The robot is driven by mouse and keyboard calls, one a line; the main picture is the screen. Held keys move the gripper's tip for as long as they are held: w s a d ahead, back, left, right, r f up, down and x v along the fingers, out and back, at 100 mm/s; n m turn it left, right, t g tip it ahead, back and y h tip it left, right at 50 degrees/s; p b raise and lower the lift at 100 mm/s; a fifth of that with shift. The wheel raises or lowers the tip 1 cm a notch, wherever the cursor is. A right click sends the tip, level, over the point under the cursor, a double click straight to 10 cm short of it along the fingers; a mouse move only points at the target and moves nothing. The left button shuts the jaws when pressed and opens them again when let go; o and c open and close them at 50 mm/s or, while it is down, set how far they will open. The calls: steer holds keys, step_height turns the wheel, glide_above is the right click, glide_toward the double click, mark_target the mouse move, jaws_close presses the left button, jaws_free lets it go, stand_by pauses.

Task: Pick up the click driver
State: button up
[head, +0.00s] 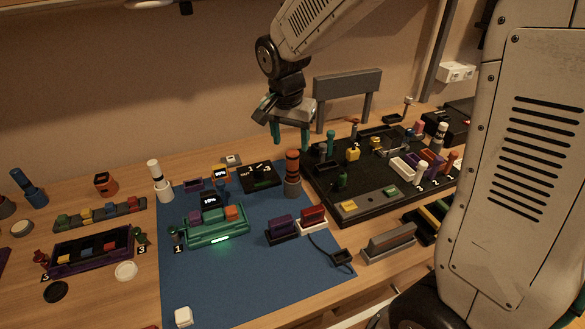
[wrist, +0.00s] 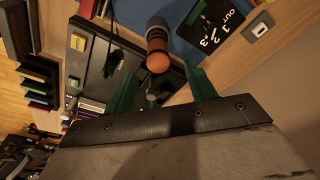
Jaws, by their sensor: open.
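An orange and dark grey cylindrical tool (head: 292,172) stands upright at the right edge of the blue mat; it looks like the click driver, though no label shows. In the wrist view the same tool (wrist: 157,50) is seen from above, just beyond the gap between the fingers. My gripper (head: 291,146) has two green fingers pointing down. It is open and empty, above and slightly behind the tool, and apart from it. In the wrist view my gripper (wrist: 160,75) shows its fingers spread with nothing between them.
The blue mat (head: 250,285) has clear room at its front. A green lit holder (head: 218,232) and a small black board (head: 262,178) are left of the tool. A black board (head: 330,205) crowded with upright parts is close on its right. A white-topped cylinder (head: 155,168) stands at left.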

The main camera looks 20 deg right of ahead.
mark_target(292, 152)
steer(key=f, duration=0.4)
steer(key=d+f, duration=0.1)
steer(key=f, duration=0.2)
steer(key=shift+w, duration=0.3)
steer(key=c, duration=1.2)
